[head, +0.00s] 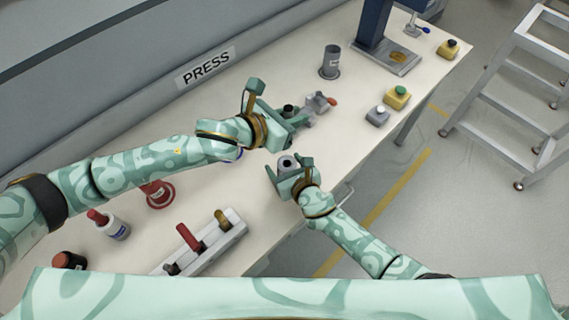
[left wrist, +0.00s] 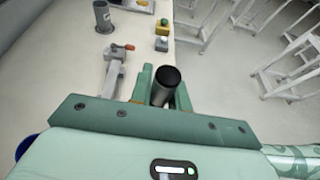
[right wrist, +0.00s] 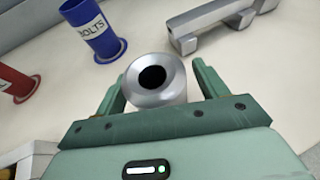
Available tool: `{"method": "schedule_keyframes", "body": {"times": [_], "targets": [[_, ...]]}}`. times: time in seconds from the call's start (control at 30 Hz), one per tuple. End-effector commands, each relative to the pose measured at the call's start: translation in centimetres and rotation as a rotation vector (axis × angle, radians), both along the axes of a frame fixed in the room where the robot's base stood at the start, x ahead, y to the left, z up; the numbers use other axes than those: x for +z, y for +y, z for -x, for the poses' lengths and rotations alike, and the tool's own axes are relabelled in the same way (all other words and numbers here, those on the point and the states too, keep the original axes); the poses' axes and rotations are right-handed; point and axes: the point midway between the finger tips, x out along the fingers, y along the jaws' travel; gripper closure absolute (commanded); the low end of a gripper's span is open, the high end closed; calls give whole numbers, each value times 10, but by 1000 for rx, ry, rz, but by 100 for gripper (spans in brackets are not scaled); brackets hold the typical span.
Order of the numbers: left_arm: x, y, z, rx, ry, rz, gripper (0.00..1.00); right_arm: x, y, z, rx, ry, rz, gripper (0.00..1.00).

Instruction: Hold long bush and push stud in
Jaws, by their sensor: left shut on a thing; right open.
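My left gripper (head: 291,117) is shut on a dark-topped grey cylinder (left wrist: 161,91), held upright between its fingers; I cannot tell whether its dark top is a hole. The cylinder's top also shows in the head view (head: 288,108). My right gripper (head: 288,169) is open, nearer the table's front edge. A silver round piece with a dark round centre (right wrist: 156,80) sits between its spread fingers, with a gap at the right finger. I cannot tell which piece is the long bush and which the stud, or whether the silver piece touches the table.
A grey clamp with a red tip (head: 319,103) is close beside my left gripper. Behind are a grey cup (head: 331,62) and the press (head: 374,27). Button boxes (head: 397,97) stand right. A blue bolts cup (right wrist: 92,30), red cup (head: 158,194) and tool rack (head: 205,246) stand left.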

Motion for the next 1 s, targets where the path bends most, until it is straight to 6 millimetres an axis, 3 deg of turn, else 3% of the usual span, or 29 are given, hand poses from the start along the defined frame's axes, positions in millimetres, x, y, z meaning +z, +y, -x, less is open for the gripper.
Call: {"method": "schedule_keyframes", "body": {"times": [0.4,0.6,1.0], "targets": [[0,0,0,0,-1,1,100,-2,3,-4,1,3,-1,31],[0,0,0,0,-1,1,100,-2,3,-4,1,3,-1,82],[0,0,0,0,-1,1,100,-2,3,-4,2,2,0,81]]}}
